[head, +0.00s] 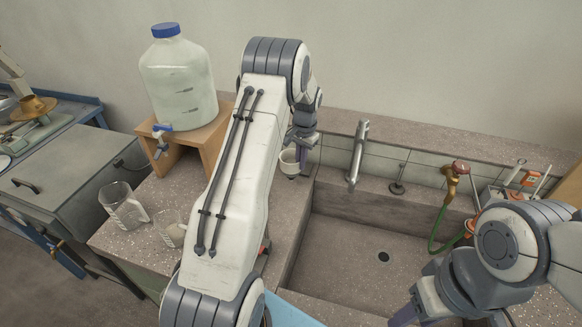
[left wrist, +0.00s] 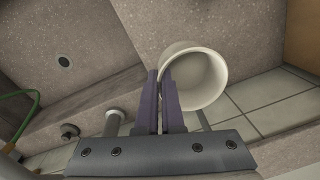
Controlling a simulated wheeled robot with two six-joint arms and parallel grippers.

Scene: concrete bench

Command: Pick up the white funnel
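The white funnel (head: 289,163) is at the back of the bench, left of the sink, below my left gripper (head: 299,147). I cannot tell whether the funnel touches the bench. My right gripper (head: 404,316) is only partly in view at the bottom edge, and its fingertips are not clear.
A large bottle with a blue cap (head: 178,80) stands on a wooden stand (head: 200,140) at the left. Two clear beakers (head: 124,207) (head: 172,234) stand on the bench's left part. The sink basin (head: 345,245) is empty. A tap (head: 357,155) rises behind it.

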